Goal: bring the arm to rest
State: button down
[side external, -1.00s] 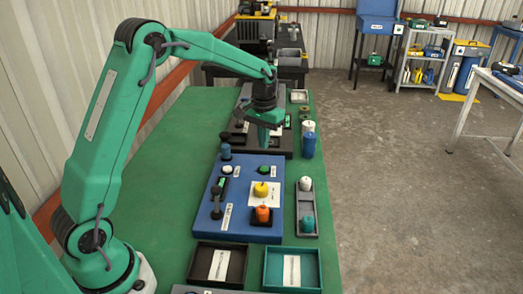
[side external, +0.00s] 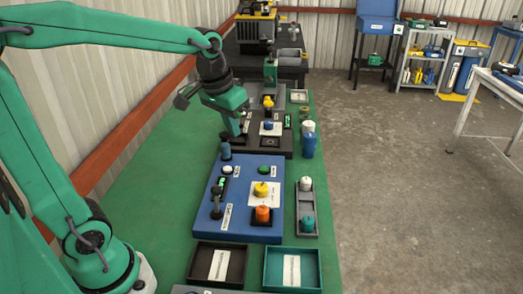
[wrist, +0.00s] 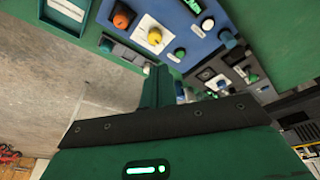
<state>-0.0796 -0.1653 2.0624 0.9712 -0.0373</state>
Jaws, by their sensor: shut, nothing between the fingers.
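My gripper (side external: 234,132) is shut and empty. In the side view it hangs tilted above the left part of the bench, by the dark panel's left edge. In the wrist view its green fingers (wrist: 158,88) are together and nothing shows between them. The blue panel (side external: 204,222) lies nearer the camera than my gripper. It carries a yellow knob (side external: 261,189), an orange knob (side external: 263,213) and a dark lever (side external: 216,205). The dark panel (side external: 270,151) lies behind it, with a blue knob (side external: 268,126). My gripper partly hides the dark panel's left side.
A dark tray (side external: 237,262) and a teal tray (side external: 268,266) lie at the bench's near end. A grey holder (side external: 309,209), a blue bottle (side external: 309,147) and a green upright device (side external: 270,70) stand nearby. The corrugated wall (side external: 140,90) runs along the left. Green bench top at left is clear.

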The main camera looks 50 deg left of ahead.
jog(key=s+d+m+t, duration=0.1)
jog(key=s+d+t, duration=0.1)
jog(key=s, duration=1.1)
jog(key=shift+s+d+f, duration=0.15)
jog(key=shift+d+f, duration=0.15)
jog(key=shift+d, duration=0.1)
